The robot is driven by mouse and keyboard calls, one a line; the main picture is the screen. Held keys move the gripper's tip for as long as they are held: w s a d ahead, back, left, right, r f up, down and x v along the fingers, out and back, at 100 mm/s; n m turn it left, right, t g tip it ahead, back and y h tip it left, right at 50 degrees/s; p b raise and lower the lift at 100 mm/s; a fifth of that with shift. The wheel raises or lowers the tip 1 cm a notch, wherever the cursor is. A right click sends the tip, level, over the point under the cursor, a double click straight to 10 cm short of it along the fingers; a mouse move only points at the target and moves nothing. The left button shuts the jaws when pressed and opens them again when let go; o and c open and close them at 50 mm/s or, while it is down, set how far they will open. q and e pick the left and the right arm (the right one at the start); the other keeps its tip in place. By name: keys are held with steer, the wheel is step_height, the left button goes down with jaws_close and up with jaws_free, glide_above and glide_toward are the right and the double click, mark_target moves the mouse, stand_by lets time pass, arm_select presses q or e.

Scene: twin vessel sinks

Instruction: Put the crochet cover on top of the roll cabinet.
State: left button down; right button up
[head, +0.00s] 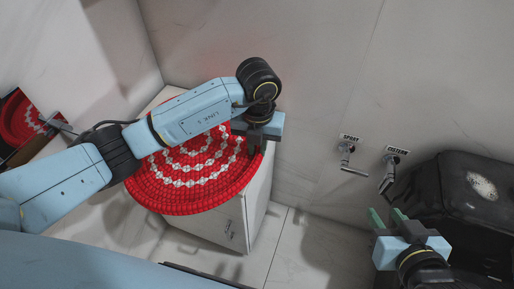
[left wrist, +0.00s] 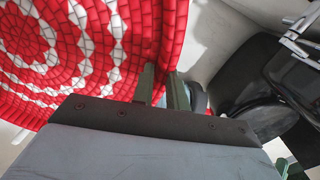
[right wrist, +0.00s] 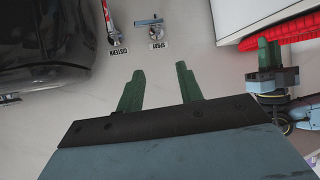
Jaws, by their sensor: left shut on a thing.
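The crochet cover (head: 185,190) is a round red mat with white rings. In the head view it lies flat over the white roll cabinet (head: 257,200) and overhangs its front and left. My left gripper (head: 257,148) is shut on the cover's right edge. The left wrist view shows the cover (left wrist: 105,50) at the fingers (left wrist: 163,85). In the right wrist view the cover's edge (right wrist: 290,32) is close along the cabinet top (right wrist: 262,12); I cannot tell if it rests fully. My right gripper (head: 387,217) is open and empty. My left arm hides part of the cover.
A black toilet (head: 455,205) stands at the right. The spray (head: 347,158) and cistern (head: 390,172) valves stick out of the wall between cabinet and toilet. A mirror-like panel (head: 22,122) reflects the cover at the far left. Tiled floor between cabinet and toilet is clear.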

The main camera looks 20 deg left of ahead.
arm_select(q)
steer(key=shift+w+f, duration=0.2)
steer(key=shift+f, duration=0.15)
arm_select(e)
steer(key=shift+w+a+r+t+y, duration=0.3)
steer(key=shift+w+r+t, duration=0.2)
steer(key=shift+r, duration=0.25)
steer(key=shift+w+a+r+t+y, duration=0.3)
steer(key=shift+r+t, duration=0.2)
steer(key=shift+r, duration=0.2)
arm_select(q)
steer(key=c, duration=1.4)
jaws_free()
steer(key=shift+r, duration=0.1)
